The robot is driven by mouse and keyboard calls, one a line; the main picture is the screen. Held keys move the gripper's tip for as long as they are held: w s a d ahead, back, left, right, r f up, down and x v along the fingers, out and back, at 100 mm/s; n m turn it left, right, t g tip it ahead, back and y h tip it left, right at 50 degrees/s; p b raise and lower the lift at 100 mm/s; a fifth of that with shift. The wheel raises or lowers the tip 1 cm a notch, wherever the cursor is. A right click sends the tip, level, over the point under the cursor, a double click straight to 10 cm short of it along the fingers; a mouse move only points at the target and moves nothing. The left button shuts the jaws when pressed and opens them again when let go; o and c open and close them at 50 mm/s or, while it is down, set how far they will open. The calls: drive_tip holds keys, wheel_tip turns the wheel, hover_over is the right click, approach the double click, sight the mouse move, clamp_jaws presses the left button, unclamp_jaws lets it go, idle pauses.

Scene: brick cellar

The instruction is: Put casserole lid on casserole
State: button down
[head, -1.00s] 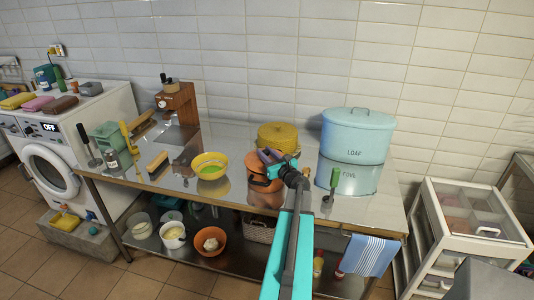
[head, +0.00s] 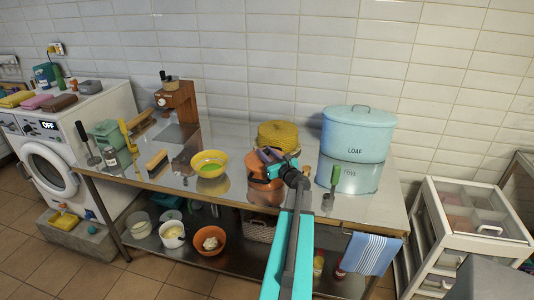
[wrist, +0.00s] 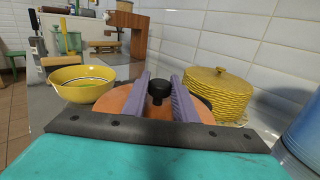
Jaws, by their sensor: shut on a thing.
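The orange casserole (head: 262,184) is on the steel table, partly hidden behind my arm. The orange casserole lid (wrist: 122,100) with its black knob (wrist: 158,91) is below my gripper in the wrist view. My gripper (head: 269,156) is at the casserole, and its purple fingers (wrist: 161,84) are shut on the lid's knob. The lid looks roughly level. My gripper hides much of the lid and casserole, so I cannot tell whether the lid rests fully on the rim.
A yellow bowl (head: 209,166) stands left of the casserole. A yellow ribbed round container (head: 278,134) stands close behind it. A blue LOAF bin (head: 357,137) and a green-handled tool (head: 334,178) are to the right.

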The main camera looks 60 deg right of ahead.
drive_tip(key=c, duration=1.4)
unclamp_jaws()
drive_tip(key=shift+c, duration=0.2)
drive_tip(key=shift+r, duration=0.15)
drive_tip(key=shift+r+p, duration=0.5)
drive_tip(key=shift+p, duration=0.55)
drive_tip(key=shift+s+a+f+b, duration=0.2)
drive_tip(key=shift+s+a+b, duration=0.05)
drive_tip(key=shift+s+b, duration=0.15)
drive_tip(key=b+v, duration=0.4)
drive_tip(key=v, duration=0.7)
drive_tip(key=shift+b, duration=0.35)
drive_tip(key=shift+r, duration=0.15)
